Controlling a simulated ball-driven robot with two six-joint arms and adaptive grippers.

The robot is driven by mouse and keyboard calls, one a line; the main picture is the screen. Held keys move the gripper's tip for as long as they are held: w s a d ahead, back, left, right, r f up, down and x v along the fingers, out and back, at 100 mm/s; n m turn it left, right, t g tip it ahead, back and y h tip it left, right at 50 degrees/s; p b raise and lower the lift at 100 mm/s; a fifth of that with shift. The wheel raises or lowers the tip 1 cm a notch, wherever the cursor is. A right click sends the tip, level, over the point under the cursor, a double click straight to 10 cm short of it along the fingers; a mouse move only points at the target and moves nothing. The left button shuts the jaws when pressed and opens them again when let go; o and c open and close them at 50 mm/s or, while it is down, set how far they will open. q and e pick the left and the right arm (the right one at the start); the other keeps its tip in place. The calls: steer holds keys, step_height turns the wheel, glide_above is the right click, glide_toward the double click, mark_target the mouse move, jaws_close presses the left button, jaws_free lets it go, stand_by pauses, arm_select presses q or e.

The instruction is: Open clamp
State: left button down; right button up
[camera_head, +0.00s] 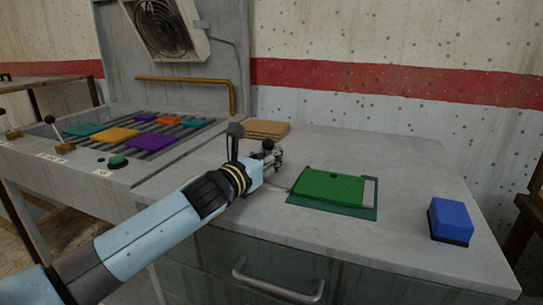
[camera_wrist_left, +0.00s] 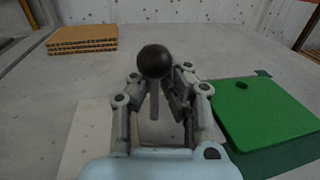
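The clamp's lever shows in the left wrist view as a black ball knob (camera_wrist_left: 154,62) on a thin grey stem. The knob also shows in the head view (camera_head: 267,145), at my left gripper. My left gripper (camera_head: 272,158) is low over the grey worktop, left of the green board. In the left wrist view its fingers (camera_wrist_left: 160,92) stand on both sides of the stem, with a gap between them, below the knob. They look partly open. The clamp's base is mostly hidden by the gripper. My right gripper is in neither view.
A green board (camera_head: 330,186) lies on a darker green mat (camera_head: 300,207) to the right. A blue block (camera_head: 450,219) stands near the right edge. Stacked brown boards (camera_head: 267,129) lie behind. A rack with coloured plates (camera_head: 150,142) is at the left.

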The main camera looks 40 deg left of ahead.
arm_select(q)
steer(key=shift+s+a+f, duration=0.1)
steer(key=shift+s+f, duration=0.05)
steer(key=shift+f, duration=0.05)
steer(key=a+b, duration=0.1)
steer(key=a, duration=0.1)
steer(key=s+a+b, duration=0.1)
steer(key=a+b, duration=0.1)
steer(key=a, duration=0.1)
steer(key=shift+s+a+f, duration=0.2)
steer(key=shift+s+a, duration=0.05)
steer(key=shift+a, duration=0.1)
steer(key=shift+r, duration=0.1)
steer(key=c, duration=1.5)
jaws_free()
steer(key=shift+s+r, duration=0.25)
steer(key=shift+s, duration=0.05)
steer(key=o, duration=0.4)
steer(key=shift+w, duration=0.2)
steer(key=shift+o, duration=0.2)
steer(key=shift+s, duration=0.15)
